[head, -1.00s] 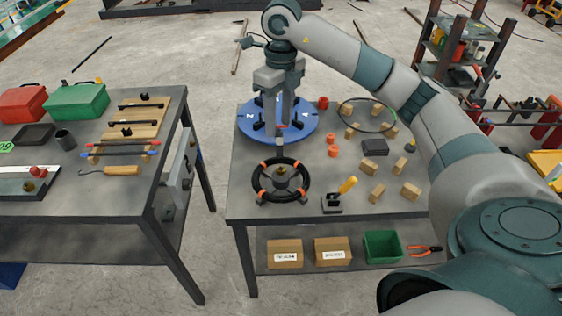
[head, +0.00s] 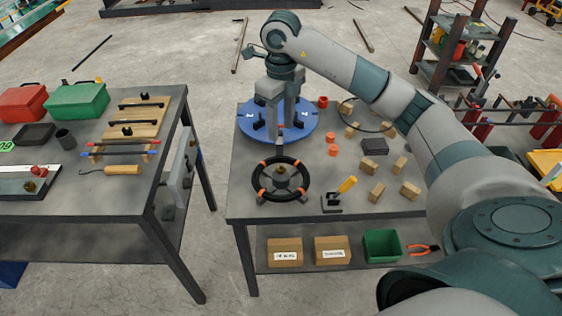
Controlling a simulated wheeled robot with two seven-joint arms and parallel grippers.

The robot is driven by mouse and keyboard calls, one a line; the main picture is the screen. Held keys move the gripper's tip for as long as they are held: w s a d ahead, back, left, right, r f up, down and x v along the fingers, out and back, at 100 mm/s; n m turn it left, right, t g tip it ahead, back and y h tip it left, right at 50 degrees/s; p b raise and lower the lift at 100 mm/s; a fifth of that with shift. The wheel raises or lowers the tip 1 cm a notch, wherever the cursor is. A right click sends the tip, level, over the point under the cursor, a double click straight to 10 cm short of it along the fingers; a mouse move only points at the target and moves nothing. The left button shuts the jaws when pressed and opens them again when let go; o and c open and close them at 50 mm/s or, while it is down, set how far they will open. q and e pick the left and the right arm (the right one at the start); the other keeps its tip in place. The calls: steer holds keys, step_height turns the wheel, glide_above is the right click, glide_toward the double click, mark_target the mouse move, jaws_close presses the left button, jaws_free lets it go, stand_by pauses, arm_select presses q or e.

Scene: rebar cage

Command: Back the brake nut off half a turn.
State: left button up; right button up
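My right gripper (head: 281,124) points straight down over the blue round plate (head: 306,131) at the back left of the right-hand table. Its two fingers reach down to the plate's front part. Whether they touch or hold anything there is too small to tell. I cannot make out the brake nut for certain. In front of the plate is a black handwheel (head: 302,186) with orange marks and a brass-coloured centre piece (head: 281,171). My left gripper is not in view.
The right-hand table (head: 243,205) also carries wooden blocks (head: 376,192), orange pieces (head: 332,150), a dark box (head: 374,146), a thin ring (head: 363,128) and a yellow-handled clamp (head: 346,185). A green bin (head: 382,245) stands on its shelf. Another tool table (head: 120,200) stands left across a gap.

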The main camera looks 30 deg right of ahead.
mark_target(281, 167)
step_height(281, 167, down, 13)
steer(key=p, duration=0.4)
steer(key=shift+r, duration=0.1)
steer(key=shift+f, duration=0.75)
jaws_close()
